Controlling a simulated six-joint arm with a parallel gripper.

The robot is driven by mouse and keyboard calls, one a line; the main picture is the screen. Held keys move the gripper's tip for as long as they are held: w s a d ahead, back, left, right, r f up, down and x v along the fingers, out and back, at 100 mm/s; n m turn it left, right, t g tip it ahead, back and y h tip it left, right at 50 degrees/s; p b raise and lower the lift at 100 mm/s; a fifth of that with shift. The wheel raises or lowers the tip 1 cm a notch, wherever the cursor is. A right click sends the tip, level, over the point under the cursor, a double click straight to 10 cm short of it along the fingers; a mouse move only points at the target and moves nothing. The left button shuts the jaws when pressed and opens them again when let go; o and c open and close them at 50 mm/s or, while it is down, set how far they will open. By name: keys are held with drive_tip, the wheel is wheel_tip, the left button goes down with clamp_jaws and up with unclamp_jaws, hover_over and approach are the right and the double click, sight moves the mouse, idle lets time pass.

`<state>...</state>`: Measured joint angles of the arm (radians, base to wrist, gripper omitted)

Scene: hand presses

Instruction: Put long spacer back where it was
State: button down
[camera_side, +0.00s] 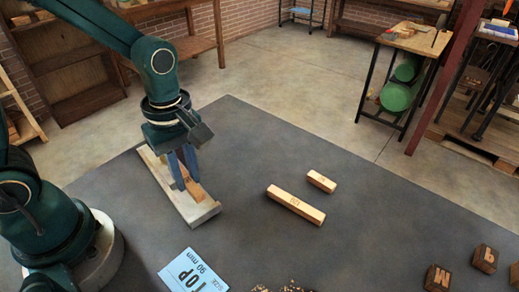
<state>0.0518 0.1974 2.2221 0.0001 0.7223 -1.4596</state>
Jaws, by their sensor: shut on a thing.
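My gripper (184,184) points down over a pale, narrow tray (205,213) on the left of the dark mat. Its blue fingers are shut on a wooden block (194,189) at the tray. The fingers hide part of this block, and I cannot tell its full length or whether it rests on the tray floor. A longer wooden block (295,205) with a dark mark lies on the mat right of the tray. A shorter wooden block (321,181) lies just beyond it. I cannot tell from the marks which one is the long spacer.
Dark lettered cubes (485,258) stand at the front right, and some small dark pieces (290,287) show at the bottom edge. The mat (370,235) is clear between the blocks and cubes.

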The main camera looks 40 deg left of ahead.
sight(187, 180)
drive_tip(key=shift+f, duration=1.8)
drive_tip(key=c, duration=0.8)
unclamp_jaws()
drive_tip(key=shift+f, duration=0.2)
wheel_tip(187, 180, up, 5)
drive_tip(key=shift+r, duration=0.2)
drive_tip(key=s+r+m+t, duration=0.1)
drive_tip(key=r+m, duration=0.2)
drive_tip(key=m, duration=0.2)
drive_tip(key=s+r+m+t, duration=0.2)
drive_tip(key=r+m, duration=0.1)
drive_tip(key=m, duration=0.2)
drive_tip(key=s+a+r+m+t, duration=0.1)
drive_tip(key=r+m+t, duration=0.1)
drive_tip(key=m, duration=0.3)
drive_tip(key=shift+s+r, duration=0.4)
drive_tip(key=shift+r, duration=0.15)
drive_tip(key=shift+s+r+m+t, duration=0.2)
drive_tip(key=shift+m+t, duration=0.1)
drive_tip(key=shift+m, duration=0.3)
drive_tip(key=c, duration=0.3)
